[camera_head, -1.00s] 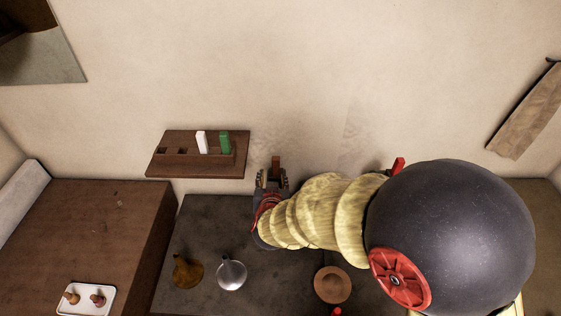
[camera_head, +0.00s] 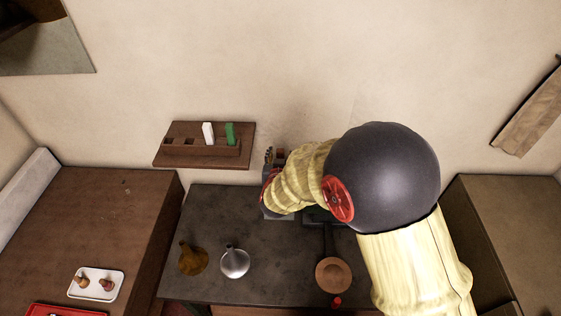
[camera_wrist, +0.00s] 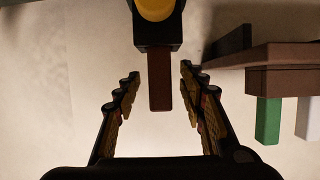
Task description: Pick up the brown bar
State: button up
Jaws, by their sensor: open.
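The brown bar (camera_wrist: 160,80) projects from a black holder with a yellow disc (camera_wrist: 155,7) at the top middle of the wrist view. My gripper (camera_wrist: 158,77) is open, with one finger on each side of the bar. Gaps show between the bar and both fingers, so it is not gripped. In the head view the bar (camera_head: 280,153) is a small brown piece beside my gripper (camera_head: 273,156) near the back wall. My arm hides much of that spot.
A brown wall shelf (camera_head: 205,163) holds a white bar (camera_head: 208,133) and a green bar (camera_head: 230,133), left of my gripper.

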grip_shut()
dwell(0.5)
